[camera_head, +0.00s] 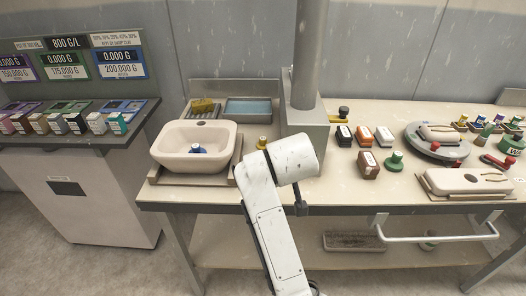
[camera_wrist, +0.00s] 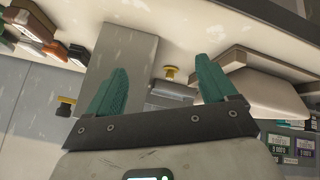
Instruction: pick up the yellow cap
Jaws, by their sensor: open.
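A small yellow cap (camera_head: 262,143) stands on the bench between the white basin and the grey column, just left of my arm. In the wrist view the yellow cap (camera_wrist: 170,72) shows between my spread green fingers, beyond their tips and apart from them. My gripper (camera_wrist: 160,68) is open and empty. In the head view my white arm hides the fingers. A second, dark piece with a yellow part (camera_head: 343,112) stands right of the column. It also shows in the wrist view (camera_wrist: 66,102), outside the fingers.
The white basin (camera_head: 171,152) stands on the left, holding a blue-capped item (camera_head: 197,149). The grey column (camera_head: 308,60) rises behind my arm from a block. A rail (camera_head: 440,238) runs along the bench front.

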